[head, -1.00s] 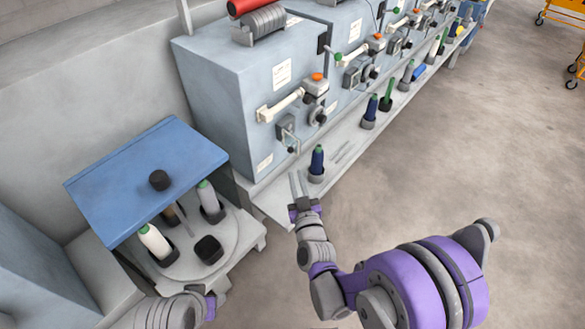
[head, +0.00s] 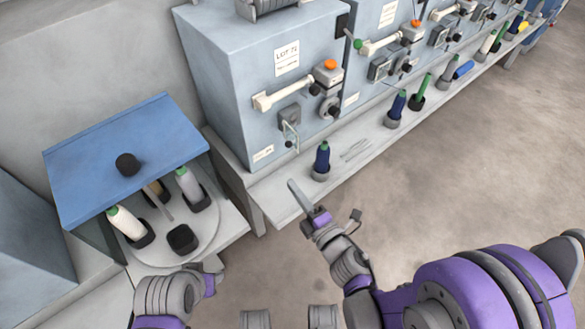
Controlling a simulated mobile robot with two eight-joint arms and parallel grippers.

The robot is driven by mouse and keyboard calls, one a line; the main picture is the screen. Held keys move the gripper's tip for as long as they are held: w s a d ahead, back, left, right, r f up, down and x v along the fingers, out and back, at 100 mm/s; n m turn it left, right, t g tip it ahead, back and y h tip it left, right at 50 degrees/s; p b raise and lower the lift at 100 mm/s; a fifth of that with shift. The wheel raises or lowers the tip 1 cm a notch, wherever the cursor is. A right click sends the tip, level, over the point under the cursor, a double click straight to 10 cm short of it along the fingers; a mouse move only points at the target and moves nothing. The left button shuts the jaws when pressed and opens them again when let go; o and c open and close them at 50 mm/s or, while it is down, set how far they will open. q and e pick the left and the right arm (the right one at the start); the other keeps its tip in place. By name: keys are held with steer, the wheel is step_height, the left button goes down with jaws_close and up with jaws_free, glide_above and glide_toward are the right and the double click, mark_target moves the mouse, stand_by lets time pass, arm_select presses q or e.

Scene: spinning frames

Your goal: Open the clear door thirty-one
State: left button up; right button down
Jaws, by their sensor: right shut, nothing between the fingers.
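I cannot pick out a clear door marked thirty-one in the head view. A blue slanted panel (head: 95,170) with a black knob (head: 128,163) tops the open-fronted housing at left; I cannot tell if it is the door. Under it, bobbins (head: 125,222) stand in dark cups on a round pale plate (head: 190,240). My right gripper (head: 295,189) is shut and empty, above the front end of the ledge, right of the housing. My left gripper (head: 211,278) is low, below the housing's front; its fingers are not clear.
A grey-blue machine box (head: 230,90) labelled LOT 72 stands behind, with a white handle (head: 282,94) and an orange button. More boxes run to the right. A blue bobbin (head: 322,157) stands on the ledge (head: 280,195). The floor (head: 480,170) at right is open.

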steer(key=w+a, duration=0.1)
steer(key=w, duration=0.9)
steer(key=shift+w+a+b, duration=0.2)
steer(key=shift+w+b, duration=0.1)
steer(key=shift+w, duration=0.05)
steer(key=shift+w+d+b, duration=0.2)
steer(key=shift+d+b, duration=0.15)
steer(key=shift+d, duration=0.85)
steer(key=shift+s, duration=0.1)
